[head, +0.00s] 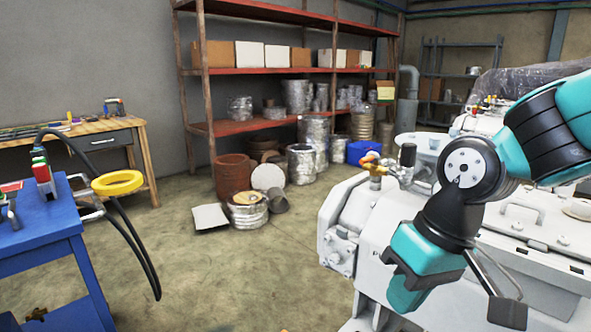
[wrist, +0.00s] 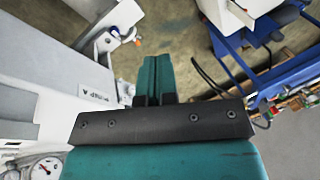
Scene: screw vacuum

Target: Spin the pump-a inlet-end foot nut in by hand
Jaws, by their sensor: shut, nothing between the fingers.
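My gripper (wrist: 152,62) has its teal fingers together with nothing between them, in the wrist view. It hangs over open concrete floor beside the white pump casing (wrist: 95,75), apart from it. The casing carries a small upside-down label (wrist: 95,94) that seems to read PUMP A. In the head view the pale pump (head: 345,215) stands at the right, partly hidden behind my arm. I cannot make out the inlet-end foot nut in either view.
A blue cart (head: 40,235) with a yellow ring (head: 117,182) and a dangling black cable stands at the left. A wooden bench (head: 110,135) stands behind it. A red shelf rack (head: 270,75) and metal cans line the back. Floor between cart and pump is clear.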

